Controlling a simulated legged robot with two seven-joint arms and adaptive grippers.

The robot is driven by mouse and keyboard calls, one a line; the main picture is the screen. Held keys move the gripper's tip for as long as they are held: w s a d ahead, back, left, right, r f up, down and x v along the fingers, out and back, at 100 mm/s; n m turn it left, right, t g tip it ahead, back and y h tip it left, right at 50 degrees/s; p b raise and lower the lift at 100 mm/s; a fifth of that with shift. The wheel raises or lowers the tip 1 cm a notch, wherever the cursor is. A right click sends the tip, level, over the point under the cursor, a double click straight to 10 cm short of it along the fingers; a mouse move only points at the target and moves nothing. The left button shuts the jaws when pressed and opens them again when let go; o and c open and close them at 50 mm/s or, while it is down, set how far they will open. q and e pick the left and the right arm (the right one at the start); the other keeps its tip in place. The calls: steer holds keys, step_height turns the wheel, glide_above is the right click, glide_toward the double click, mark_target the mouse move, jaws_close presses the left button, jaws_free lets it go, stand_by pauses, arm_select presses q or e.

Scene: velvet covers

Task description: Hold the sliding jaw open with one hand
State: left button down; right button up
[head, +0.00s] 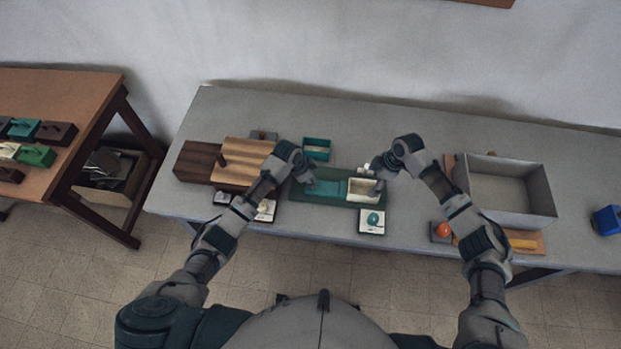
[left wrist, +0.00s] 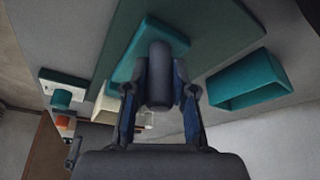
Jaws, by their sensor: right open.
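A dark green base (head: 338,201) lies on the grey table. On it sits a teal sliding jaw (head: 325,188), with an open cream-lined recess (head: 362,185) at its right. In the left wrist view the teal jaw (left wrist: 172,40) carries a dark rounded post (left wrist: 160,75). My left gripper (head: 304,180) is over the jaw's left part, and its fingers close on both sides of the post; the exact contact is partly hidden. My right gripper (head: 376,186) is open and empty at the recess's right edge, pointing down.
A teal open box (head: 317,143) stands just behind the base. A white tile with a teal egg-shaped piece (head: 373,219) lies in front.

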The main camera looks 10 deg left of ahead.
arm_select(q)
steer(key=shift+w+r, duration=0.1)
stand_by(0.4)
steer(key=shift+a, duration=0.7)
steer(key=shift+w+a, duration=0.1)
steer(key=shift+a, duration=0.85)
steer(key=shift+r, duration=0.1)
steer(key=shift+d, duration=0.1)
